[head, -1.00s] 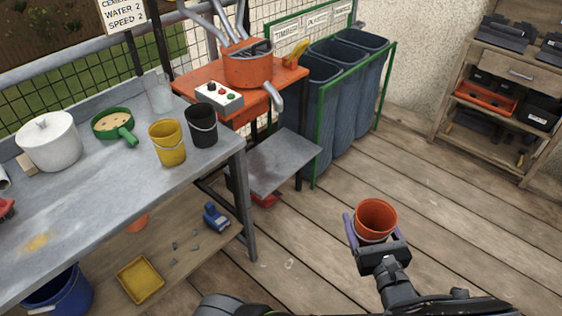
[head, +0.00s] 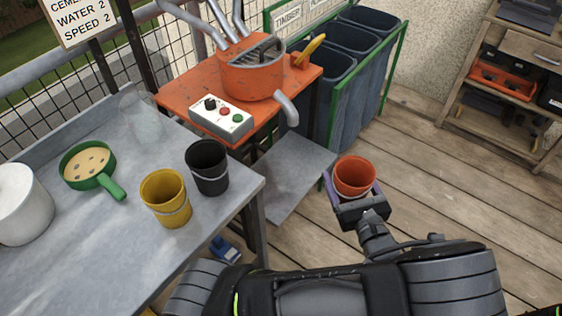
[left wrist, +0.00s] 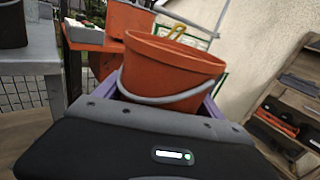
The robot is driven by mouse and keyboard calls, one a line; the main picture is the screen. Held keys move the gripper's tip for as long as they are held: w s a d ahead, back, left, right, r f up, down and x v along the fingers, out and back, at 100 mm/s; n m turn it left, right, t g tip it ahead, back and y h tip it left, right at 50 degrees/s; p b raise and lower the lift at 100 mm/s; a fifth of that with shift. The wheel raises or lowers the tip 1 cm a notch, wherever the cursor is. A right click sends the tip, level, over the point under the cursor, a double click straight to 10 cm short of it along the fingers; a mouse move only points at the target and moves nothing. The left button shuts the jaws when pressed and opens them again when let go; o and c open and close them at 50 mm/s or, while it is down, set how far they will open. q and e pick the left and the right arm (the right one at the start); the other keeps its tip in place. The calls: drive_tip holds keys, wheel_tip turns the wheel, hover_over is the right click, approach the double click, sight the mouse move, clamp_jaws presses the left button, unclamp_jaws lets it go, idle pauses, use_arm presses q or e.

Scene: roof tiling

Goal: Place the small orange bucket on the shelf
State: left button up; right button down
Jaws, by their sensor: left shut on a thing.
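The small orange bucket (head: 354,177) is upright in my left gripper (head: 358,196), whose purple-edged fingers are shut on its sides. The bucket is in the air over the wooden floor, right of a low grey metal shelf (head: 292,172) beside the orange mixer stand. In the left wrist view the bucket (left wrist: 170,70) fills the middle, with its grey handle hanging down its near side. A wooden shelf unit (head: 463,100) stands at the upper right; it also shows in the left wrist view (left wrist: 296,104). My right gripper is not in view.
The grey workbench (head: 105,235) holds a yellow bucket (head: 166,198), a black bucket (head: 208,167), a green sieve (head: 88,167) and a white pot (head: 18,205). An orange mixer (head: 252,72) and blue bins (head: 345,75) stand behind. The floor at right is clear.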

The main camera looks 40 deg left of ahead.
use_arm(q)
drive_tip(key=shift+w+a, duration=0.1)
drive_tip(key=shift+a, duration=0.1)
drive_tip(key=shift+d, duration=0.1)
drive_tip(key=shift+r, duration=0.1)
drive_tip(key=w+a+f+b, duration=0.7)
drive_tip(key=f, duration=0.2)
drive_tip(key=w+a+f+b, duration=0.6)
drive_tip(key=w+f+b, duration=0.1)
drive_tip(key=f+b, duration=0.15)
drive_tip(key=w+a+f+b, duration=0.2)
drive_tip(key=a+f+b, duration=0.1)
drive_tip(key=a, duration=0.5)
drive_tip(key=w+a+f+n+g+b, duration=0.1)
drive_tip(key=w+a+f+b, duration=0.1)
drive_tip(key=a, duration=0.7)
drive_tip(key=shift+a+f+y+b, duration=0.25)
drive_tip(key=shift+f+y+b, duration=0.25)
drive_tip(key=shift+b, duration=0.4)
